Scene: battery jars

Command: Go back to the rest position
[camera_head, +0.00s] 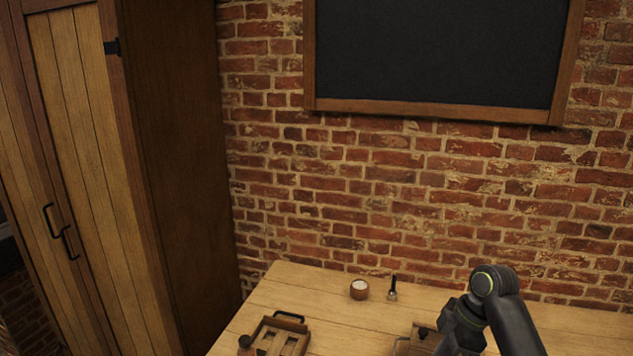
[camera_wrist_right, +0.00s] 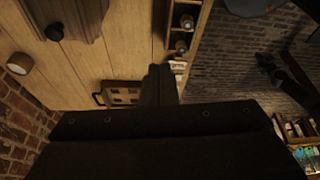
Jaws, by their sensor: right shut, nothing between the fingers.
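My right arm comes into the head view at the lower right, over the table (camera_head: 330,290); its gripper is not visible there. In the right wrist view my right gripper (camera_wrist_right: 160,84) is shut, with its dark fingers together and nothing between them. The fingers point past the table's surface, apart from the objects on it. My left gripper does not show in the head view.
On the table are a small round jar with a pale top (camera_head: 359,289), a small dark upright item (camera_head: 393,289) and a slotted wooden tray (camera_head: 272,338) with a black handle. A wooden cabinet (camera_head: 90,170) stands left; a brick wall (camera_head: 400,190) is behind.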

